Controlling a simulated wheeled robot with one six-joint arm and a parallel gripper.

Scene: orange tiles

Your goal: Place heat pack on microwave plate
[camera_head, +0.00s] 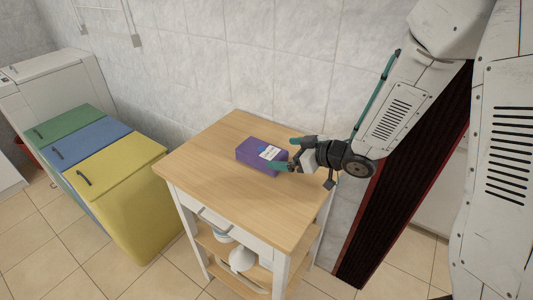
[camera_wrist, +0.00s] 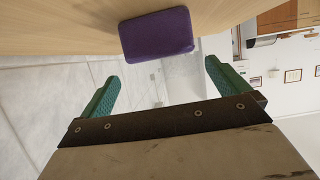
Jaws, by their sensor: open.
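A purple box-shaped pack with a white label, which looks like the heat pack (camera_head: 258,158), lies on the wooden top of a small cart (camera_head: 215,165). In the wrist view the purple pack (camera_wrist: 157,36) shows ahead of the fingers, near the top middle. My gripper (camera_head: 287,154) is at the pack's right side, with its teal fingers apart. The wrist view shows the open fingers (camera_wrist: 160,88) with nothing between them; the pack lies beyond their tips. I see no microwave or microwave plate that I can make out.
The cart has a drawer and lower shelves holding white dishes (camera_head: 242,258). Green, blue and yellow bins (camera_head: 118,180) stand at the left, beside a white appliance (camera_head: 60,80). A tiled wall is behind the cart. The rest of the cart top is clear.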

